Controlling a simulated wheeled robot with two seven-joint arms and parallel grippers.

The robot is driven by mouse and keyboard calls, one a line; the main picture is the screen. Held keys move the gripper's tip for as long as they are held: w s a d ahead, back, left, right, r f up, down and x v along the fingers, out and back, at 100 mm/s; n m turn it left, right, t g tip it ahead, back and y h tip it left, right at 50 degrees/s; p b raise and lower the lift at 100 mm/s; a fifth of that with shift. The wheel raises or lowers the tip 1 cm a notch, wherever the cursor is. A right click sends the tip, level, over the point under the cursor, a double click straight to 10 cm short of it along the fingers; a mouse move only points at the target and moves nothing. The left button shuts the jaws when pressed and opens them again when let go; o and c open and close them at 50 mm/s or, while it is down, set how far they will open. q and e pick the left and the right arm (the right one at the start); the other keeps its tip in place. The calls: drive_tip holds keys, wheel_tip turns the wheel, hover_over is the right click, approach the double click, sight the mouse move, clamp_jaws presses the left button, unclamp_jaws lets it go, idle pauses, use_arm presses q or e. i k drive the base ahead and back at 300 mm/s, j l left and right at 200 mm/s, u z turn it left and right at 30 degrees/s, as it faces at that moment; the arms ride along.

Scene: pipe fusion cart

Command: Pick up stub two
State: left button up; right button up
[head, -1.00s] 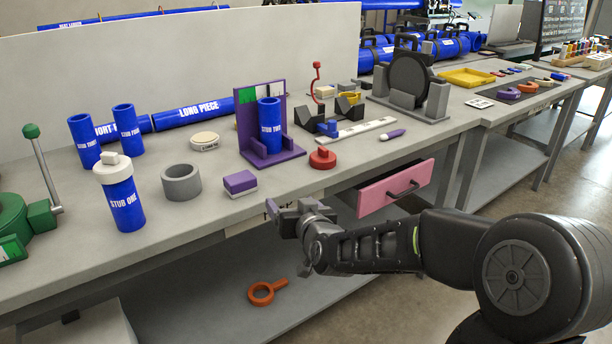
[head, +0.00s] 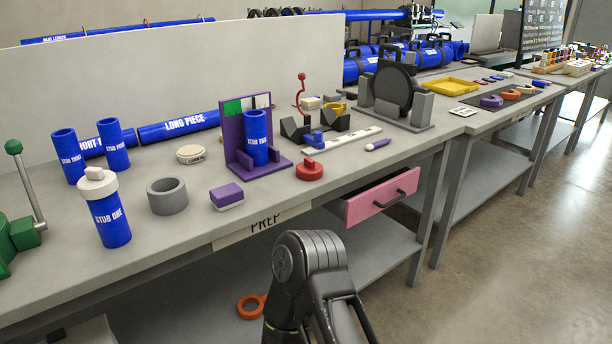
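Stub two (head: 256,135) is a blue open-topped tube with white lettering. It stands upright in the purple stand (head: 232,142), in front of its back panel. One dark arm of mine, apparently the right, rises from the bottom edge in front of the bench, below and to the right of the stub and well apart from it. Its fingertips cannot be made out, so its opening does not show. My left gripper is not in view.
Stub one (head: 108,222), with a white cap, a grey ring (head: 167,197), a purple block (head: 226,196) and a red knobbed piece (head: 309,170) stand near the stand. Two more blue stubs are behind left. A pink drawer (head: 381,198) juts out below.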

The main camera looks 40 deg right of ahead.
sight(255, 124)
drive_tip(key=i, duration=0.45)
drive_tip(key=z, duration=1.55)
